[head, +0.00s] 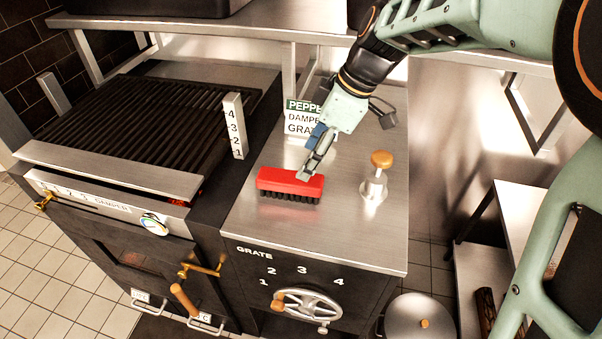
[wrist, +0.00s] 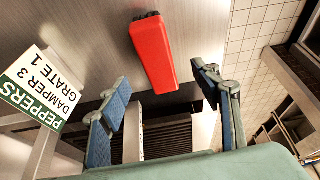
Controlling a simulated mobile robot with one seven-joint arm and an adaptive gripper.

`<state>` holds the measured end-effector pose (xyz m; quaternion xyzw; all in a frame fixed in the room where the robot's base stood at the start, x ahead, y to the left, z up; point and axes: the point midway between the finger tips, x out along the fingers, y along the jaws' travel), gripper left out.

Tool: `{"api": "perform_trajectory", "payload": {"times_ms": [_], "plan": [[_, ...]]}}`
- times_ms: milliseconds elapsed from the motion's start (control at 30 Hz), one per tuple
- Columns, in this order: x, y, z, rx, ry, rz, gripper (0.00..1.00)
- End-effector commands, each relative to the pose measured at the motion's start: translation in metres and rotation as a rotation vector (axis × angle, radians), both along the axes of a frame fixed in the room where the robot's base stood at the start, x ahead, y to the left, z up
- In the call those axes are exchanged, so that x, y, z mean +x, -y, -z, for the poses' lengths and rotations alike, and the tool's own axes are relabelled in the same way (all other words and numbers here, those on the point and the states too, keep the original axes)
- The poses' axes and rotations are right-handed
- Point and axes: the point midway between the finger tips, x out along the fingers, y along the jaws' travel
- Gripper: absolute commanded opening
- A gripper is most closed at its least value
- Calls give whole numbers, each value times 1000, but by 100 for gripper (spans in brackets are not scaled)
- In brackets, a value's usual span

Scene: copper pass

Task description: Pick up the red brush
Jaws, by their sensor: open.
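The red brush (head: 284,183) lies on the steel counter top, red back up, with its black bristles showing along the near side. In the wrist view the red brush (wrist: 153,52) is ahead of the fingers, nearer the right one. My gripper (head: 308,172) is open, with its fingertips at or just above the right part of the brush in the head view. In the wrist view my gripper (wrist: 165,88) shows two blue-padded fingers spread apart with nothing between them. I cannot tell whether a finger touches the brush.
A pepper-mill-like post with a wooden knob (head: 376,178) stands right of the brush. A sign reading PEPPERS, DAMPER 3, GRATE 1 (wrist: 42,88) stands behind the brush. A black grill grate (head: 160,120) lies to the left. The counter (head: 330,235) is clear in front.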

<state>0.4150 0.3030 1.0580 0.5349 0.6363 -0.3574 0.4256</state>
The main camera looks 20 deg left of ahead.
Motion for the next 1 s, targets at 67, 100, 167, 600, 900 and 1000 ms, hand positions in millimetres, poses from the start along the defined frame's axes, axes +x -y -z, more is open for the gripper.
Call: {"api": "perform_trajectory", "payload": {"times_ms": [67, 100, 167, 600, 900, 1000], "plan": [[-2, -6, 14, -2, -4, -4, 58], [-3, -8, 20, -2, -5, -3, 58], [-3, -12, 28, -1, -5, -1, 58], [-2, -39, 68, -2, -4, 2, 58], [-2, -46, 87, 1, -1, 4, 58], [-2, -46, 87, 1, 0, 4, 58]]}}
